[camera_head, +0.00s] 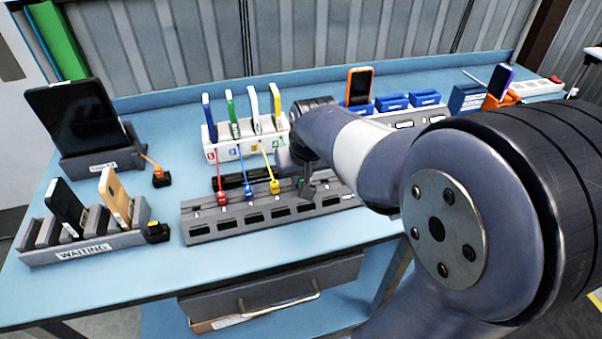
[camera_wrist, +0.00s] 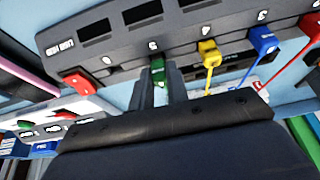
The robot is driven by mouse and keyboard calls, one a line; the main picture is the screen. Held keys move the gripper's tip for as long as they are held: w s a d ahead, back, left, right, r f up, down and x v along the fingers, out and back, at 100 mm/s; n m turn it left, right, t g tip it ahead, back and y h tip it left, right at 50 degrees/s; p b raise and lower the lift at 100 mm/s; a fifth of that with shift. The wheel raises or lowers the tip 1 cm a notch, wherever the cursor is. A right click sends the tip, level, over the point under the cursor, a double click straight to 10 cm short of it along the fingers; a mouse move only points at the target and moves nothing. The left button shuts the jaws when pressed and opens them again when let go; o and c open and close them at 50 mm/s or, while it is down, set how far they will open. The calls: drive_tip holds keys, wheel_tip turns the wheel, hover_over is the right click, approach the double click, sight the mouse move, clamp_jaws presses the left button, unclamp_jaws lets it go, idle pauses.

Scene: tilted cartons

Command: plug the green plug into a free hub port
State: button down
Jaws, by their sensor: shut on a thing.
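My gripper (camera_wrist: 160,88) is shut on the green plug (camera_wrist: 158,70), one finger on each side of it. It holds the plug at the back edge of the grey hub (camera_wrist: 120,55), in line with the yellow plug (camera_wrist: 208,50), blue plug (camera_wrist: 262,40) and red plug (camera_wrist: 310,30). I cannot tell how deep the green plug sits. In the head view my gripper (camera_head: 306,186) is over the right part of the hub (camera_head: 200,228), mostly hidden by my arm. The yellow (camera_head: 274,187), blue (camera_head: 249,193) and red (camera_head: 222,199) plugs stand in the hub's back row. The front-row ports look empty.
A white rack (camera_head: 222,155) with several phones stands behind the hub. The waiting rack (camera_head: 85,250) and a tablet on a dock (camera_head: 90,165) are at the left. Blue blocks (camera_head: 392,102) are at the back right. A drawer (camera_head: 270,285) hangs below the table.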

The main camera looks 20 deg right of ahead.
drive_tip(key=shift+f+b, duration=0.3)
drive_tip(key=shift+f, duration=0.2)
idle(0.4)
drive_tip(key=c, duration=1.3)
unclamp_jaws()
drive_tip(key=shift+o, duration=0.3)
drive_tip(key=o, duration=0.3)
drive_tip(key=shift+o, duration=0.2)
drive_tip(key=shift+r, duration=0.1)
drive_tip(key=shift+r+p, duration=2.95)
drive_tip(key=shift+r, duration=0.6)
